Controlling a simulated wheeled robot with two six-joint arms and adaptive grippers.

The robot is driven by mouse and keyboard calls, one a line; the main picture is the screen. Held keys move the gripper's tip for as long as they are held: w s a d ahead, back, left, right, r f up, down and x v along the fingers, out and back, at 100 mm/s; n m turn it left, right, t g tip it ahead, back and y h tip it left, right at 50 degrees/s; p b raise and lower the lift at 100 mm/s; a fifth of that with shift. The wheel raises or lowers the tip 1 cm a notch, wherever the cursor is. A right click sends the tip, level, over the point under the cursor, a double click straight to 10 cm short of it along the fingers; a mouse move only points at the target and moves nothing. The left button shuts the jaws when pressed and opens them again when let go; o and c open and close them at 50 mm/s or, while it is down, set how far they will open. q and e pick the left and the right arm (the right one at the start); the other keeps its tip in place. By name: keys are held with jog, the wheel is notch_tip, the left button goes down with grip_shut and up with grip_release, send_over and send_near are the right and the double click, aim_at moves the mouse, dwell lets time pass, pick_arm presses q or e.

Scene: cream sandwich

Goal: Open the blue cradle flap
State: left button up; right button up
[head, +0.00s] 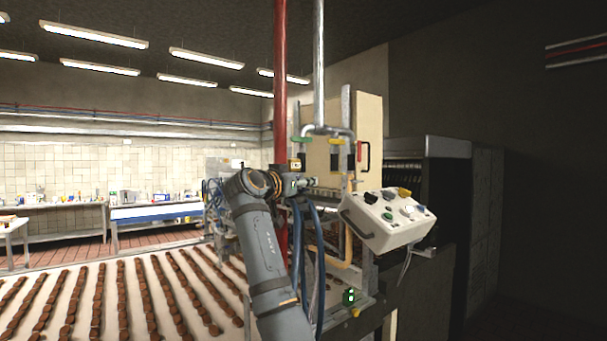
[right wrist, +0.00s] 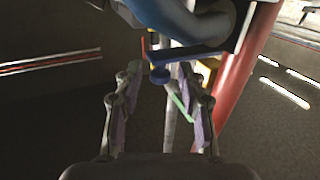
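The blue flap (right wrist: 190,54) shows in the right wrist view as a flat blue bar with a round blue knob (right wrist: 159,75) below its left end. It lies just beyond my right fingertips. My right gripper (right wrist: 160,90) is open, its two fingers apart, and I see nothing held between them. In the head view the right gripper (head: 306,184) is in front of the machine, beside the red pipe. I cannot make out the blue flap there. My left gripper is not in view.
A red vertical pipe (head: 281,75) and a grey pipe (head: 319,65) stand close to the gripper. Green (head: 303,140), yellow (head: 336,142) and red (head: 360,151) parts sit on the machine. A control box (head: 380,228) is at right. Rows of brown biscuits (head: 140,285) lie at left.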

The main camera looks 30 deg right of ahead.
jog(key=shift+w+d, duration=0.2)
jog(key=shift+d, duration=0.2)
jog(key=shift+a, duration=0.1)
jog(key=shift+c, duration=0.4)
grip_shut()
